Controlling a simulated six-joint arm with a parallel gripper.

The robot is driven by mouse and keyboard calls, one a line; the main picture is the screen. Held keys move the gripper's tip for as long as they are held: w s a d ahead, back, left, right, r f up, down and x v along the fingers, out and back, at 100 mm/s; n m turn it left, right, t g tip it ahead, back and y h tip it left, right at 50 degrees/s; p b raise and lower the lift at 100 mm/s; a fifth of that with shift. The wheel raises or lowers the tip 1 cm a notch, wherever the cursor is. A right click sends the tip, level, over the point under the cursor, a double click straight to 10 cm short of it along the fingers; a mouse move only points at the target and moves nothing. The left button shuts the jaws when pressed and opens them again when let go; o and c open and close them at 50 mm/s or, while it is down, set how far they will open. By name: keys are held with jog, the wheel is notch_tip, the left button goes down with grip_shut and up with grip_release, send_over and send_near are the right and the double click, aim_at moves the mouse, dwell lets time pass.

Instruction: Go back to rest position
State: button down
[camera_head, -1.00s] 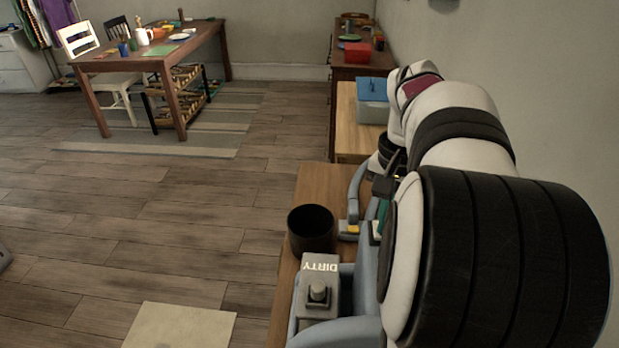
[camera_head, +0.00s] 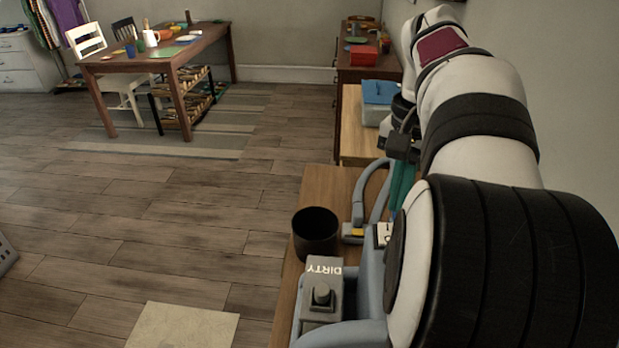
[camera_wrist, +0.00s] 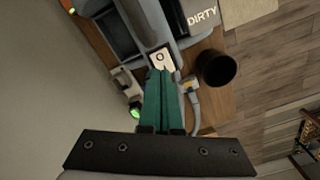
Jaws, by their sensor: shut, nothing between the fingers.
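My gripper shows in the wrist view with its two green fingers (camera_wrist: 161,100) side by side and closed, with nothing between them. In the head view the green fingers (camera_head: 402,185) show partly beside my arm, above the grey-blue apparatus on the near wooden table. My arm hides part of the gripper and of the table's right side. In the wrist view the fingertips appear over a white tag (camera_wrist: 162,58) marked with a dark character. I cannot tell whether they touch it.
A black cup (camera_head: 315,232) stands on the near wooden table (camera_head: 322,187). Beside it is a grey box (camera_head: 322,290) labelled DIRTY. A blue-lidded box (camera_head: 379,92) stands on the table behind. A dining table (camera_head: 160,62) is at the far left.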

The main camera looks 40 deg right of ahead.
jog(key=shift+r, duration=0.2)
jog(key=w+a+f+n, duration=0.2)
jog(key=a+f+n, duration=0.1)
jog(key=a, duration=0.9)
jog(key=s+a+f+n, duration=0.2)
jog(key=s+a+f, duration=0.1)
jog(key=a, duration=0.3)
jog(key=s+a+f+n+y, duration=0.1)
jog(key=s+a+f+n, duration=0.1)
jog(key=a, duration=0.4)
jog(key=s+a+f+n, duration=0.2)
jog(key=s+a+f, duration=0.2)
jog(key=a+f, duration=0.1)
jog(key=shift+s+a+f+y, duration=0.3)
jog(key=shift+s+a+y, duration=0.1)
jog(key=shift+a, duration=0.3)
